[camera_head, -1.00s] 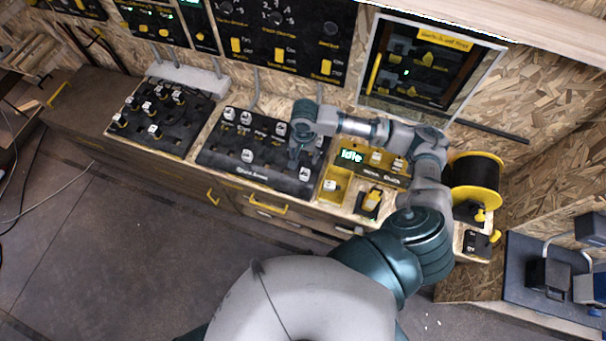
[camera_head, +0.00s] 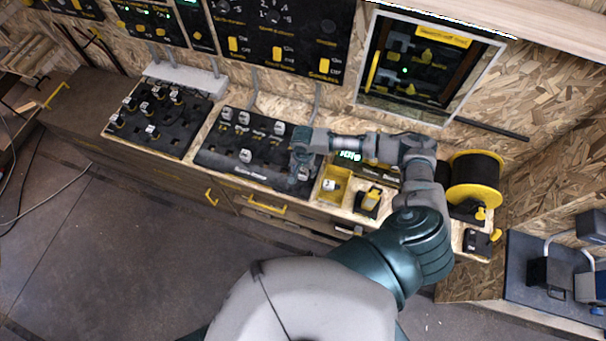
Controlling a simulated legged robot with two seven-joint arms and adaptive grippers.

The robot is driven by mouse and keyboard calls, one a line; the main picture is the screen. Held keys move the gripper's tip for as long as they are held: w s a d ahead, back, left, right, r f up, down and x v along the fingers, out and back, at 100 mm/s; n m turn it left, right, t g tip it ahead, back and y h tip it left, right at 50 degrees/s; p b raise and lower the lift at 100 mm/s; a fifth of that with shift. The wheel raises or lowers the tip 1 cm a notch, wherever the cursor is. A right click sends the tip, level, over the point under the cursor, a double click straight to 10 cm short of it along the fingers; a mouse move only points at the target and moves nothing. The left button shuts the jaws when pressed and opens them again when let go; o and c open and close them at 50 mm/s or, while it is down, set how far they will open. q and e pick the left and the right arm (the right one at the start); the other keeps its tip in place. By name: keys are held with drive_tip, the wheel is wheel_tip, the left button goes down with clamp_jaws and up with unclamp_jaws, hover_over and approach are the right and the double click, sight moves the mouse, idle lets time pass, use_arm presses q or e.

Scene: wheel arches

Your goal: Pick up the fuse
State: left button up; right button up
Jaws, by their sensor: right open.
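Several small pale blocks that look like fuses stand on the black middle panel (camera_head: 215,152) of the bench, one of them a fuse (camera_head: 246,155) at its front middle. Another fuse (camera_head: 279,128) stands near the back right of that panel. My right gripper (camera_head: 299,180) is open and points down over the panel's front right corner. It largely hides the fuse there; I cannot tell whether the fingers touch it. My left gripper is not in view.
A second black panel (camera_head: 130,122) with several blocks lies to the left. A yellow bin (camera_head: 334,187) holding a pale block and a yellow-black device (camera_head: 369,200) stand right of the gripper. A black-and-yellow reel (camera_head: 473,180) is farther right.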

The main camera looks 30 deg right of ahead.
wheel_tip(320, 180, down, 3)
drive_tip(key=shift+d+r, duration=0.1)
drive_tip(key=shift+r, duration=0.05)
clamp_jaws()
drive_tip(key=shift+r, duration=0.15)
